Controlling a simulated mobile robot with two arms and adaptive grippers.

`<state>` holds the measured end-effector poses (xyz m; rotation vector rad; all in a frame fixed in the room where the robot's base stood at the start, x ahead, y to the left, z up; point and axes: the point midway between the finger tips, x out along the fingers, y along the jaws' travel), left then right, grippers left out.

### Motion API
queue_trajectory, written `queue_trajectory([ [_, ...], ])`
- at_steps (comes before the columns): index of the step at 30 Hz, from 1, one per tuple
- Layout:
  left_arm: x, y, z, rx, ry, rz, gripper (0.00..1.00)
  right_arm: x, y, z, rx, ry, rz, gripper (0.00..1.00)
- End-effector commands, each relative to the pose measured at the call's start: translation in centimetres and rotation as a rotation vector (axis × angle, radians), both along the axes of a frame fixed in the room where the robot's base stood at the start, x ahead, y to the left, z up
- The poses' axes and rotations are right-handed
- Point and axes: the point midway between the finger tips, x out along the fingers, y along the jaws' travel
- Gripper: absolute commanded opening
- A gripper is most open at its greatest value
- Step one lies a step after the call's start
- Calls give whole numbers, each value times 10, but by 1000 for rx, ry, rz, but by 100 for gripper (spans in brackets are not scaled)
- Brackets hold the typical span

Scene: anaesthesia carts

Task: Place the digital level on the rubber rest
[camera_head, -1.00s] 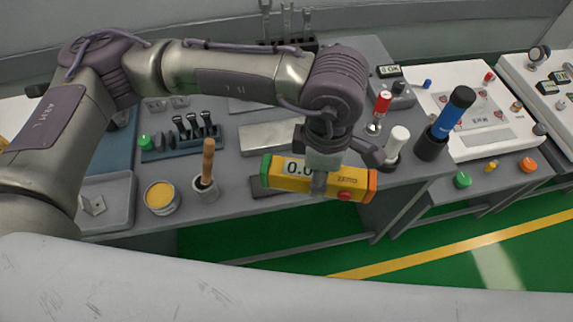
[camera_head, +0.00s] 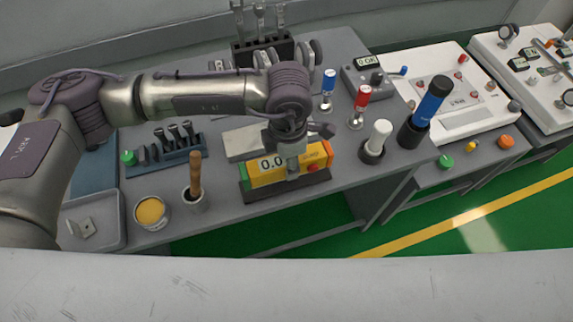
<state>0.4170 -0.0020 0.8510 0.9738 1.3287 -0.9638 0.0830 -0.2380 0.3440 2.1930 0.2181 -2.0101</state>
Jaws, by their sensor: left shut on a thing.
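The digital level (camera_head: 262,178) is a yellow bar with green and orange ends, a small display and a red button. My left gripper (camera_head: 292,168) is shut on it from above, near its right half. The level is upright and lies along the dark rubber rest (camera_head: 258,193), which shows below its front edge near the front of the table. The level looks on or just above the rest; I cannot tell whether they touch. The gripper hides part of the level's face. My right gripper is not in view.
A metal block (camera_head: 240,143) is right behind the level. A cup with a wooden handle (camera_head: 194,198) and a yellow-filled tin (camera_head: 151,213) stand to the left. White (camera_head: 377,140), red (camera_head: 359,104) and blue (camera_head: 424,110) handled tools stand to the right.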

Motion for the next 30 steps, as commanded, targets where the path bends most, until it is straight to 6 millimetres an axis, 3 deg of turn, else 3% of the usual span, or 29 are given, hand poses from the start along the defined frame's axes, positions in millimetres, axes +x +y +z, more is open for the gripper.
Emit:
queue_trajectory([
  [5,4,3,-9,0,1,0,0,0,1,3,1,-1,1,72],
  [12,3,3,-40,0,0,0,0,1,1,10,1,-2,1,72],
  [23,4,2,-46,-1,-1,-1,0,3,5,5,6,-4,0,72],
  [24,3,3,-47,-1,-1,-1,45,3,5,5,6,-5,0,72],
  [28,3,3,-45,0,-1,-1,66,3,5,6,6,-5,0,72],
  [30,3,3,-45,0,-1,0,68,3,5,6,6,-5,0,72],
])
